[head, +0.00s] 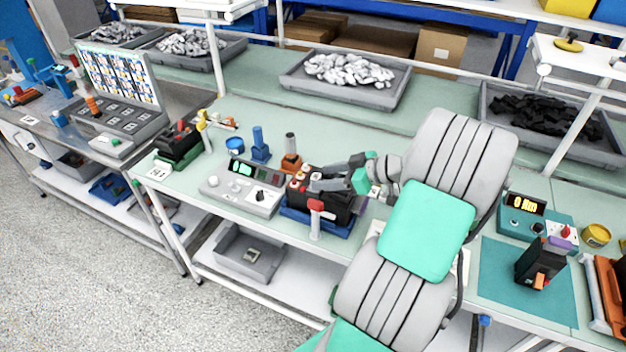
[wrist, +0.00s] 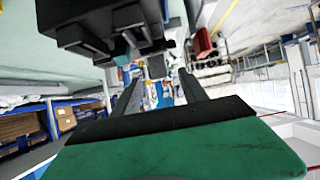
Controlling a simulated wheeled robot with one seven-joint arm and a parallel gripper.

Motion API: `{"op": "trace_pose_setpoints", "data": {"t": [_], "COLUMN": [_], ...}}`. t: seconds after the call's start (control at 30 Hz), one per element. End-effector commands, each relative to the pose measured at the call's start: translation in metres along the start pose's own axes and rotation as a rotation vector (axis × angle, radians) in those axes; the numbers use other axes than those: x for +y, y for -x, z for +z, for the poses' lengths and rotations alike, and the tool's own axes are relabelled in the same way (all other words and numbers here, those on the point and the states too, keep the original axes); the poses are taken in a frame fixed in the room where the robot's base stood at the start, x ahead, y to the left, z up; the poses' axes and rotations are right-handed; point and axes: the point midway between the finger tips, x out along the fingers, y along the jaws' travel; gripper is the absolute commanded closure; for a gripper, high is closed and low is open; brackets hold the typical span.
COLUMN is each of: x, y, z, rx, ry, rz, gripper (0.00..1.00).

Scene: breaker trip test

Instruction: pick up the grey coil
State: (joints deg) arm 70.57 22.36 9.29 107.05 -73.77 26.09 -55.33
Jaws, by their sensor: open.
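A grey upright cylinder (head: 291,143) stands in an orange-brown base on the bench in the head view; it may be the grey coil, but I cannot be sure. A blue cylinder on a blue base (head: 260,149) stands just left of it. My gripper (head: 316,180) reaches in from the right, just above a black breaker block (head: 335,209) in a blue holder. In the wrist view the two fingers (wrist: 161,76) are apart, and nothing is clearly seen held between them. A small grey shape (wrist: 157,66) shows between the fingers, too blurred to name.
A black and green device (head: 178,145) is farther left. Parts trays (head: 345,92) line the back.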

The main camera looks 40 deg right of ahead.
Motion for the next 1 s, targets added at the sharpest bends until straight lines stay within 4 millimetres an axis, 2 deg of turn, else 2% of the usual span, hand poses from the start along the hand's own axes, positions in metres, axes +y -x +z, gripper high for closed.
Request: {"op": "trace_pose_setpoints", "data": {"t": [0.2,0.43,1.0], "x": [-0.001,-0.001,-0.002], "y": [-0.035,-0.039,-0.040], "z": [-0.001,0.001,0.001], "rx": [0.000,-0.001,-0.001], "ry": [-0.002,0.000,0.001], "rz": [-0.003,-0.001,-0.003], "gripper": [0.49,0.49,0.95]}}
